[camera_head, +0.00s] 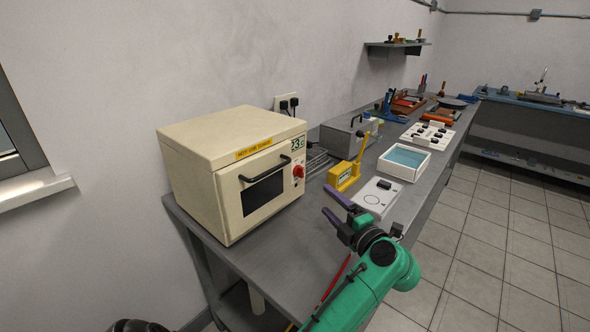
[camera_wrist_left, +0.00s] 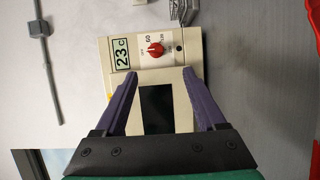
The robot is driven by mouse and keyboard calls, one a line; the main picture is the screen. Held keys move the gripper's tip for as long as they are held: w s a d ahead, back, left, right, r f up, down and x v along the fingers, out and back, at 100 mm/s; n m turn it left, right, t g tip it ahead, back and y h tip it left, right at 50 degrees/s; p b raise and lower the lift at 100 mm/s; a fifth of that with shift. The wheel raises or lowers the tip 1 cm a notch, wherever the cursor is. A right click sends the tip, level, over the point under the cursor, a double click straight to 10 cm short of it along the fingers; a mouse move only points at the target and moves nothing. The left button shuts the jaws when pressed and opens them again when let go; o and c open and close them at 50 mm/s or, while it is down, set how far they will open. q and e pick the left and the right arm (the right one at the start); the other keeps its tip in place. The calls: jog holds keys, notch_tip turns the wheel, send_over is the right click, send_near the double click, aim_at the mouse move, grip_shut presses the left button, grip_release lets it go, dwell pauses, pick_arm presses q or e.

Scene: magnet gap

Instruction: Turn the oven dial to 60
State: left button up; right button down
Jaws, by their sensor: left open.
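The cream oven (camera_head: 205,190) stands at the near left end of the grey bench. Its red dial (camera_head: 298,171) is on the right of the front panel, below a display (camera_head: 298,145) that reads 23. In the left wrist view the dial (camera_wrist_left: 155,49) shows sideways, with a 60 mark beside it; its exact setting is too small to tell. My left gripper (camera_head: 331,201) has purple fingers, open and empty, in front of the oven and apart from the dial. In the left wrist view its fingertips (camera_wrist_left: 159,73) frame the panel below the dial.
The oven door has a dark window and a black handle (camera_head: 265,169). A yellow lever device (camera_head: 346,173), a white plate (camera_head: 377,197) and a white tray with a blue inside (camera_head: 424,164) stand right of the oven. A wall socket (camera_head: 287,102) with plugs is behind.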

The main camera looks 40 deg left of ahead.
aim_at(303, 174)
pick_arm(q)
jog(key=x, duration=0.4)
jog(key=p+x, duration=0.1)
jog(key=x, duration=0.3)
jog(key=r+p+x, duration=0.1)
jog(key=x, duration=0.3)
jog(key=shift+w+a, duration=0.15)
jog(key=shift+a, duration=0.2)
pick_arm(e)
jog(key=shift+s+d+r, duration=0.25)
jog(key=shift+d+r, duration=0.25)
jog(key=shift+s+d+r, duration=0.25)
jog(key=shift+d+r, duration=0.2)
jog(key=shift+d, duration=0.05)
pick_arm(q)
jog(key=shift+f, duration=0.1)
